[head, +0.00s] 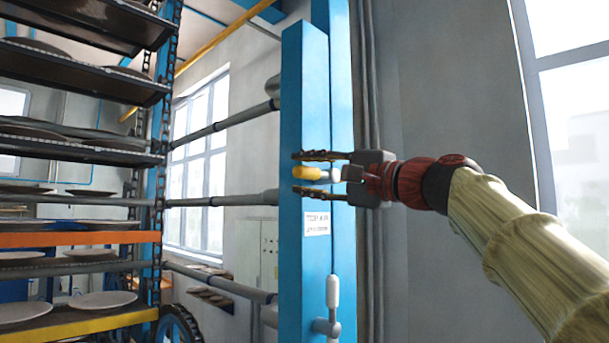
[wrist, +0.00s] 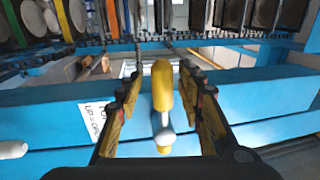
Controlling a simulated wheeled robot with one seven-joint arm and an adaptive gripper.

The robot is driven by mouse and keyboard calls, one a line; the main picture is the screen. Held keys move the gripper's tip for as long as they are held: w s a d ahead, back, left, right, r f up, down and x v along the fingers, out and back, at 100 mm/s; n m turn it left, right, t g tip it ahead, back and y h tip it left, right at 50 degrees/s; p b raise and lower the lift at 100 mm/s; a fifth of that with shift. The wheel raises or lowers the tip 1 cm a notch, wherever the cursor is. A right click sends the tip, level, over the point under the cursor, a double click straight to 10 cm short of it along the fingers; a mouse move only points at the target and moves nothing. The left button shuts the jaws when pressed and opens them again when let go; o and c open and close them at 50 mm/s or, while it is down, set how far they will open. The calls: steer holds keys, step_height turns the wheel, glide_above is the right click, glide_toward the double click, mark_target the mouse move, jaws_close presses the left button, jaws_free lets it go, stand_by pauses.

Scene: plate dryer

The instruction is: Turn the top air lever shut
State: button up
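The top air lever (head: 307,173) has a yellow handle and a pale hub, on the front of a blue post (head: 305,110). Its handle lies sideways, pointing left in the head view. In the wrist view the yellow handle (wrist: 162,84) stands between the two fingers. My gripper (head: 297,173) is open, one finger above and one below the lever, with a gap on both sides. In the wrist view the gripper (wrist: 161,74) shows no finger touching the handle. The far side of the hub is hidden.
A white-handled lever (head: 332,291) sits lower on the post, its handle upright. A printed label (head: 317,224) is between the levers. Racks of plates (head: 80,225) stand at left, with grey pipes (head: 225,127) running to the post. Grey wall is at right.

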steer(key=v, duration=1.1)
steer(key=shift+s+d, duration=0.1)
steer(key=w+d+f+h, duration=0.2)
steer(key=w+f+h, duration=0.1)
steer(key=f, duration=0.6)
steer(key=w+d+f+h, duration=0.2)
steer(key=w+f, duration=0.1)
steer(key=f, duration=0.5)
steer(key=s+d+f+n+g+h, duration=0.1)
steer(key=s+d+f+h, duration=0.1)
steer(key=f, duration=0.6)
steer(key=s+d+f+n+g+h, duration=0.1)
steer(key=s+f+g+h, duration=0.15)
steer(key=f, duration=0.55)
steer(key=s+d+f+n+g+h, duration=0.1)
steer(key=s+d+f+n+h, duration=0.1)
steer(key=s+f, duration=1.1)
steer(key=s+d+f+n+g+h, duration=0.2)
steer(key=s+d+f, duration=0.4)
steer(key=s+f, duration=0.7)
step_height(320, 180, down, 4)
steer(key=shift+d+r+n+h+b, duration=0.3)
steer(key=shift+n+h, duration=0.4)
steer(key=shift+h, duration=0.35)
